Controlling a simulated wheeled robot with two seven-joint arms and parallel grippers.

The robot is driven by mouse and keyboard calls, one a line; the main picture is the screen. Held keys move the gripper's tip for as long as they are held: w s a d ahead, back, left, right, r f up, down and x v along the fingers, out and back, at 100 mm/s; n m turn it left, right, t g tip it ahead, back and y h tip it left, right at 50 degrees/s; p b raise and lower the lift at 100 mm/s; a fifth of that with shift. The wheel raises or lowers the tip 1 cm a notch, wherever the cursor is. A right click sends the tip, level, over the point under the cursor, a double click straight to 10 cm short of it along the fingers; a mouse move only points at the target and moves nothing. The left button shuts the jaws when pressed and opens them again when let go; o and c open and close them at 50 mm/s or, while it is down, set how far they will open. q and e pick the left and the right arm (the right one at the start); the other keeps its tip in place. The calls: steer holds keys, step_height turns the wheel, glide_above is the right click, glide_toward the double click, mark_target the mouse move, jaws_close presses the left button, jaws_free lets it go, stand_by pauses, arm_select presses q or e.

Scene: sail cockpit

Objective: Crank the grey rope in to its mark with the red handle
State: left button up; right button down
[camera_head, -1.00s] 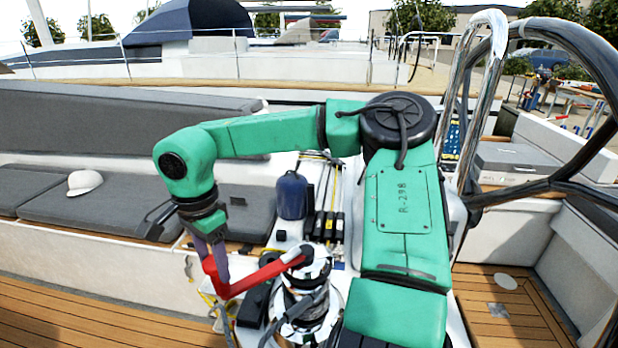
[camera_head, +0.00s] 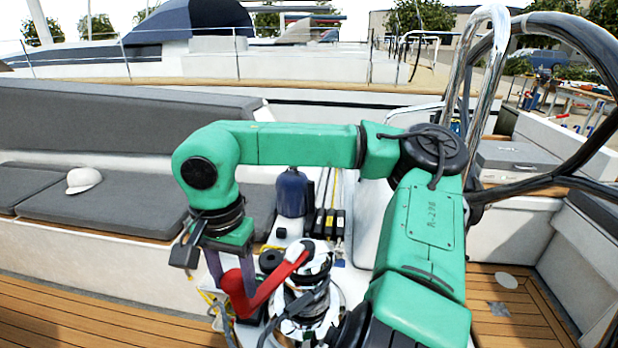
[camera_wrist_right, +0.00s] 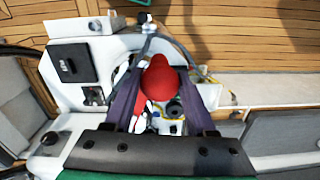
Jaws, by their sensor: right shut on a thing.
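The red handle (camera_head: 275,281) sits in the top of the silver winch (camera_head: 309,289). Its arm points to the lower left of the winch in the head view. My right gripper (camera_head: 236,285) is shut on the handle's red grip from above. In the right wrist view the red grip (camera_wrist_right: 158,82) lies between the two purple fingers of the right gripper (camera_wrist_right: 157,90). The grey rope (camera_head: 302,302) wraps around the winch drum. I cannot make out a mark on it. My left gripper is not in view.
A blue bottle-shaped thing (camera_head: 291,192) stands behind the winch, near black rope clutches (camera_head: 330,222). A white cap (camera_head: 84,180) lies on the grey seat cushion (camera_head: 110,208) at left. A black steering wheel (camera_head: 590,140) and a chrome rail (camera_head: 484,85) stand at right.

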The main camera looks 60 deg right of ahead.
steer(key=shift+s+a+f+n+b, duration=0.1)
steer(key=shift+s+f+n+b, duration=0.25)
steer(key=shift+s+f, duration=0.2)
steer(key=shift+s+r, duration=0.2)
steer(key=shift+r, duration=0.05)
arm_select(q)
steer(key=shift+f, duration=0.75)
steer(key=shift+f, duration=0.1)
